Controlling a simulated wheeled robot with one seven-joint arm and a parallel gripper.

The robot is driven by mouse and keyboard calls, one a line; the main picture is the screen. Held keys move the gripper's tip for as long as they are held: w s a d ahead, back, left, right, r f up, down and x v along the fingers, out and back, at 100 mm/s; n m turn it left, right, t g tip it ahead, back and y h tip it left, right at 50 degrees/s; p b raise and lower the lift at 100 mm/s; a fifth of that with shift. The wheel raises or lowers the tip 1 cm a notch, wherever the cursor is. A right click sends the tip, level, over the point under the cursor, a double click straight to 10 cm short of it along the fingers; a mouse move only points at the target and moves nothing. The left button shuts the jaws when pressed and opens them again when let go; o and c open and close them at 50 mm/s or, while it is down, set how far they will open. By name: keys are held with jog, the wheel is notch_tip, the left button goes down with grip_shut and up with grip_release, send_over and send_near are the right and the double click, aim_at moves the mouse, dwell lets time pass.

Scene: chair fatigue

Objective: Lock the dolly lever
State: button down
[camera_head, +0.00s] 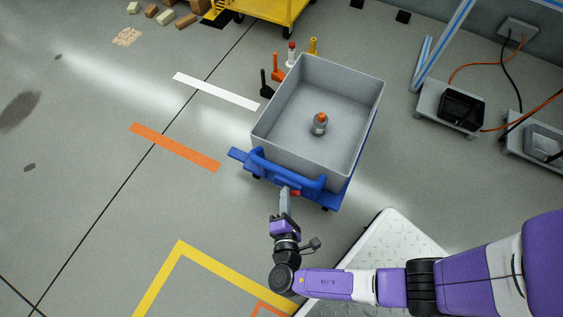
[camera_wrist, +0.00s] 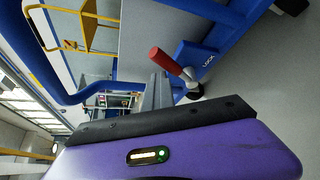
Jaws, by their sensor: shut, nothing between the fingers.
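The blue dolly (camera_head: 240,157) carries a grey bin and has a blue handle bar (camera_head: 290,172) at its near side. The dolly lever has a red grip (camera_wrist: 165,60) and a metal shaft. It stands beside a blue plate marked LOCK (camera_wrist: 208,62) in the wrist view. In the head view, a bit of its red grip (camera_head: 296,192) shows just right of my gripper (camera_head: 284,192). My gripper is shut and empty. In the wrist view its grey fingers (camera_wrist: 157,92) lie close beside the lever; I cannot tell whether they touch it.
The grey bin (camera_head: 265,135) holds a small bottle with an orange cap (camera_head: 320,124). Orange, white, black and yellow upright items stand behind its left side. A yellow cart (camera_head: 280,12) is at the back. Equipment with cables (camera_head: 460,108) stands at right.

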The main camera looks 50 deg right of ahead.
jog(key=shift+s+d+f, duration=0.3)
jog(key=shift+s+f, duration=0.05)
jog(key=shift+s, duration=0.3)
jog(key=shift+d, duration=0.1)
jog(key=w+a+r+p, duration=0.1)
jog(key=w+a+r, duration=0.1)
jog(key=w, duration=0.1)
jog(key=s+a+f, duration=0.2)
jog(key=s+a, duration=0.4)
jog(key=a, duration=0.1)
jog(key=shift+a, duration=0.25)
jog(key=shift+w+a, duration=0.1)
dwell(0.4)
